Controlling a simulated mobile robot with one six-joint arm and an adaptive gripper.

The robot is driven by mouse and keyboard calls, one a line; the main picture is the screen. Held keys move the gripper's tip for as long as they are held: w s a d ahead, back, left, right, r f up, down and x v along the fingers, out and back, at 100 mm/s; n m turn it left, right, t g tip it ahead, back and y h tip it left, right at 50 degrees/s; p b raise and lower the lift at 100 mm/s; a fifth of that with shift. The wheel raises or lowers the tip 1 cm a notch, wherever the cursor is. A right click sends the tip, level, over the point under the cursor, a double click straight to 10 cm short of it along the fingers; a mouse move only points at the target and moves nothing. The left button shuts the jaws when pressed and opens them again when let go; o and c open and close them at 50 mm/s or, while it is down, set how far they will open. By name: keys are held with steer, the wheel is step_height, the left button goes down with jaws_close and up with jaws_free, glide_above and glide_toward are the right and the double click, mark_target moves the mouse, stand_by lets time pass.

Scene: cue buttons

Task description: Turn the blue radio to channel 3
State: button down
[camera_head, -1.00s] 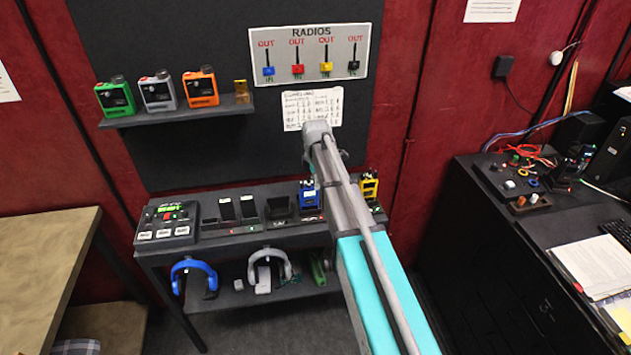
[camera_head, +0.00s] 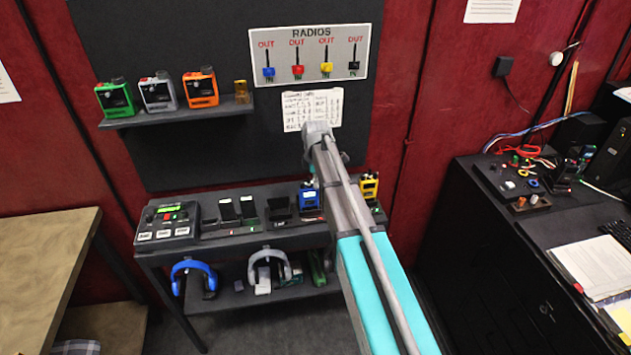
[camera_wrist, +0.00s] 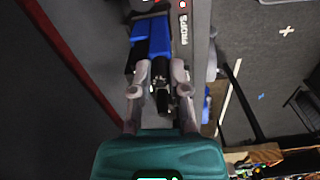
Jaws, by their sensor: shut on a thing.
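The blue radio (camera_head: 308,198) stands in the dock row on the black desk, next to the yellow radio (camera_head: 370,186). My arm covers part of it in the head view. In the wrist view the blue radio (camera_wrist: 153,38) lies just beyond my fingertips. My gripper (camera_wrist: 160,88) is at the radio's top end, its two fingers closed in on a dark knob-like part (camera_wrist: 161,98) between them. The knob's setting cannot be read.
A control box (camera_head: 167,219) and dark docks stand left on the desk. Blue headphones (camera_head: 193,268) and grey headphones (camera_head: 270,262) hang below. Green, grey and orange radios (camera_head: 201,87) sit on a wall shelf. A RADIOS board (camera_head: 310,54) and a paper chart (camera_head: 312,108) are on the wall.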

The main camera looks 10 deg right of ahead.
steer(key=shift+m, duration=2.5)
steer(key=c, duration=0.6)
jaws_free()
steer(key=shift+n, duration=0.4)
